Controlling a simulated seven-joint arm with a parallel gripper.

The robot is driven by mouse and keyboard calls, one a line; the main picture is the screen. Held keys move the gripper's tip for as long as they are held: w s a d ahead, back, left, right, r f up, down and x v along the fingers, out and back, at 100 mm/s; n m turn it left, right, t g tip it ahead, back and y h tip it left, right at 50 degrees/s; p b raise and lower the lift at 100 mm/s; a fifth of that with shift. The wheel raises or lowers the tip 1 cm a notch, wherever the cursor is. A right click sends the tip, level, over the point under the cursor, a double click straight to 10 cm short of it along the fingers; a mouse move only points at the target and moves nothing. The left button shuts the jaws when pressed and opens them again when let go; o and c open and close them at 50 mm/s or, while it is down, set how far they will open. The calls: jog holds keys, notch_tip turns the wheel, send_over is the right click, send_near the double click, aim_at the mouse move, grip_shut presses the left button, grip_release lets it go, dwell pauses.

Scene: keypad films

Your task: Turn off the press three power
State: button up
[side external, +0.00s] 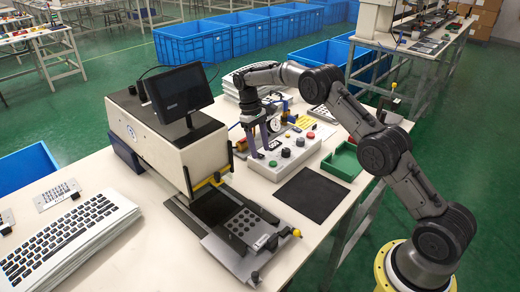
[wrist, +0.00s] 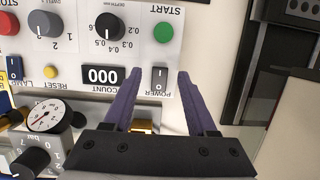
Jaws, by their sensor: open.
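The control panel (side external: 290,168) is a light box on the table below my gripper (side external: 258,142). The wrist view shows its face (wrist: 185,65) upside down. A black rocker switch (wrist: 159,78) marked POWER sits beside the 000 count display (wrist: 103,76). Which side of the rocker is pressed I cannot tell. No press number is readable. My gripper (wrist: 157,78) is open and empty, its purple fingers appearing on either side of the switch in the wrist view. Whether they touch the panel is unclear.
Near the switch are a green START button (wrist: 163,32), a black depth knob (wrist: 108,26), a grey knob (wrist: 43,24) and a RESET button (wrist: 14,67). A round gauge (wrist: 43,118) stands close by the left finger. A dark mat (side external: 312,194) lies in front of the panel.

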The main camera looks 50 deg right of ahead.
jog(key=v, duration=0.6)
jog(key=shift+r, duration=0.3)
